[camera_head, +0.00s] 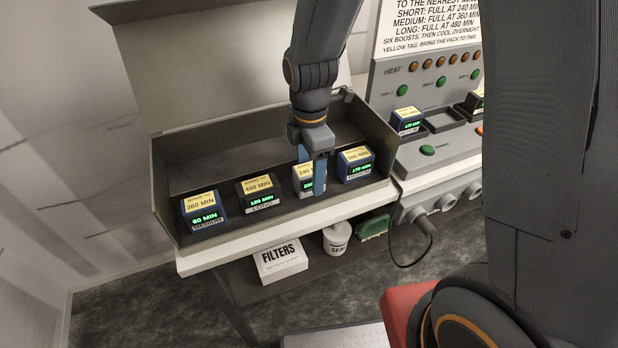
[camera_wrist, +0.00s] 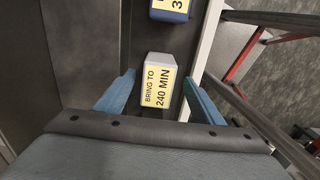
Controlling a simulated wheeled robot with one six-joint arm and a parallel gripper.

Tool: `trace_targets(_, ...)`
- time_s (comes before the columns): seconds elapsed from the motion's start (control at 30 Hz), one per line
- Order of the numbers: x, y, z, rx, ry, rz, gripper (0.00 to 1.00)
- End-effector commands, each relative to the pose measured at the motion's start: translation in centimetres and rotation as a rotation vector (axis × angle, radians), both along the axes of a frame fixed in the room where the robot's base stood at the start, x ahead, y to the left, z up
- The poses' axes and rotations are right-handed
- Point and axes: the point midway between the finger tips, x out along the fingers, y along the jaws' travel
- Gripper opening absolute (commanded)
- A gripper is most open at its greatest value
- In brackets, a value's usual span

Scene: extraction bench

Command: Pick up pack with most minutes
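Several packs stand in a row in the dark open bin. From the left are a blue pack (camera_head: 204,211) reading 60 MIN, a black pack (camera_head: 259,193) reading 120 MIN, a pale grey pack (camera_head: 299,182) with a 240 MIN yellow tag, and a blue pack (camera_head: 355,165) that seems to read 170 MIN. My gripper (camera_head: 312,180) is at the pale grey pack, and its blue finger hides part of that pack's display. In the wrist view, my open fingers (camera_wrist: 158,88) lie on either side of the pale grey pack (camera_wrist: 152,63); contact cannot be told.
A charger panel (camera_head: 445,140) with buttons and bays stands at right, holding a blue pack (camera_head: 407,121) whose reading is unclear. The bin (camera_head: 160,190) has raised walls. Below are a FILTERS box (camera_head: 281,260), a white tub (camera_head: 336,239) and a green item (camera_head: 373,228).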

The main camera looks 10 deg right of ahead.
Motion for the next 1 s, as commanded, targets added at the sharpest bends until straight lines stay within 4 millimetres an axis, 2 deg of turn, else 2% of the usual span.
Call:
trace_targets(0.03, 0.0, 0.0, 0.0, 0.0, 0.0, 0.0, 0.55)
trace_targets(0.3, 0.0, 0.0, 0.0, 0.0, 0.0, 0.0, 0.09)
trace_targets(0.37, 0.0, 0.0, 0.1, 0.0, -0.001, 0.0, 0.02)
trace_targets(0.73, 0.1, 0.0, 0.5, 0.001, -0.003, 0.0, 0.02)
trace_targets(0.87, 0.2, 0.0, 1.6, 0.001, -0.004, 0.0, 0.02)
trace_targets(1.0, 0.3, 0.1, 3.5, 0.002, -0.007, 0.0, 0.02)
